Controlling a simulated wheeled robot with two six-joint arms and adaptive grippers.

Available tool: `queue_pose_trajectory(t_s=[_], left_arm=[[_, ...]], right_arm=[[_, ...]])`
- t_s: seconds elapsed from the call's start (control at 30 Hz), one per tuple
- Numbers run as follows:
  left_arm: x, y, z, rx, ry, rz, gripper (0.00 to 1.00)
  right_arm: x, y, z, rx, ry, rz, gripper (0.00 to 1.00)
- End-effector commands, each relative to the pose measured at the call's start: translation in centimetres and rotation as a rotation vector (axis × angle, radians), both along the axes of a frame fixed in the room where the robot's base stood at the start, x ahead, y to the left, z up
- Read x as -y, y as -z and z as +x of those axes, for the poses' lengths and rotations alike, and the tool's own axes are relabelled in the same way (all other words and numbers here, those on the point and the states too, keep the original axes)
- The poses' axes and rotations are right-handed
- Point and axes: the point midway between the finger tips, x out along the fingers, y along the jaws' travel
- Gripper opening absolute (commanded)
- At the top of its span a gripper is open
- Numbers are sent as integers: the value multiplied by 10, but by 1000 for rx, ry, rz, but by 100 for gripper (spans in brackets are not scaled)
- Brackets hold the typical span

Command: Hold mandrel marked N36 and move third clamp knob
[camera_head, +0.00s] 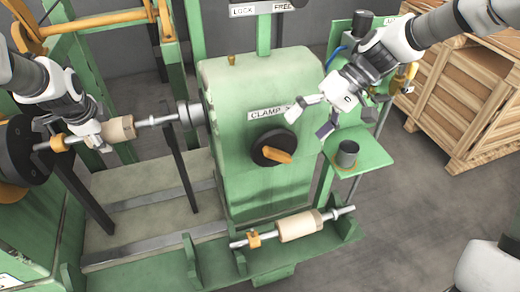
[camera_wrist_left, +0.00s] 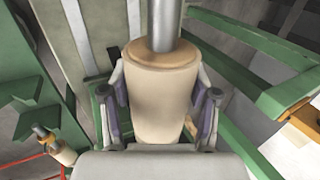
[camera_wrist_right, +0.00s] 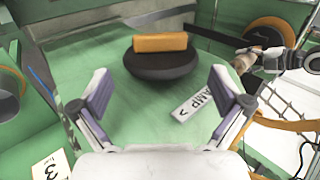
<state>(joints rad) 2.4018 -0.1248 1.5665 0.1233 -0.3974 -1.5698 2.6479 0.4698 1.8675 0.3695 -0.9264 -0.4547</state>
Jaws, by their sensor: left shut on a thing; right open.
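A beige mandrel (camera_head: 120,129) sits on a steel shaft between a black disc and the green housing. My left gripper (camera_head: 98,137) is shut around its beige body; the left wrist view shows both fingers against the mandrel (camera_wrist_left: 158,95). No N36 mark is legible. The black clamp knob (camera_head: 268,147) with an orange bar is on the green housing under a CLAMP label (camera_head: 267,113). My right gripper (camera_head: 308,120) is open and empty, above and right of the knob. In the right wrist view the knob (camera_wrist_right: 160,66) lies ahead between the fingers, apart from them.
A second beige mandrel (camera_head: 300,225) lies on the lower front rack. A dark cup (camera_head: 347,153) stands on a green side shelf (camera_head: 370,147). A wooden crate (camera_head: 465,105) is at the right. A label with 3 (camera_wrist_right: 50,168) shows in the right wrist view.

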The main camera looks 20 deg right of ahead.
Motion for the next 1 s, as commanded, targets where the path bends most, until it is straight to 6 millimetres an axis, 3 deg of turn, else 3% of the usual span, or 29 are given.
queue_pose_trajectory(t_s=[0.3, 0.43, 0.7, 0.73, 0.87, 1.0], left_arm=[[1, -1, 1, 2, -1, 0, 0], [1, -1, 1, 2, -1, 0, 0], [0, -1, 1, 2, -1, 0, 0], [0, -1, 1, 2, -1, 0, 0], [0, -1, 1, 2, -1, 0, 0], [0, -1, 1, 2, 0, 0, 0]], right_arm=[[-49, 56, -1, -5, -3, -2, 100], [-58, 66, -1, -3, -3, 0, 100], [-60, 68, 0, -1, -1, 1, 100], [-60, 68, 0, -1, -1, 1, 93], [-60, 68, 0, -1, -1, 1, 49], [-60, 68, 0, -1, -1, 2, 49]])
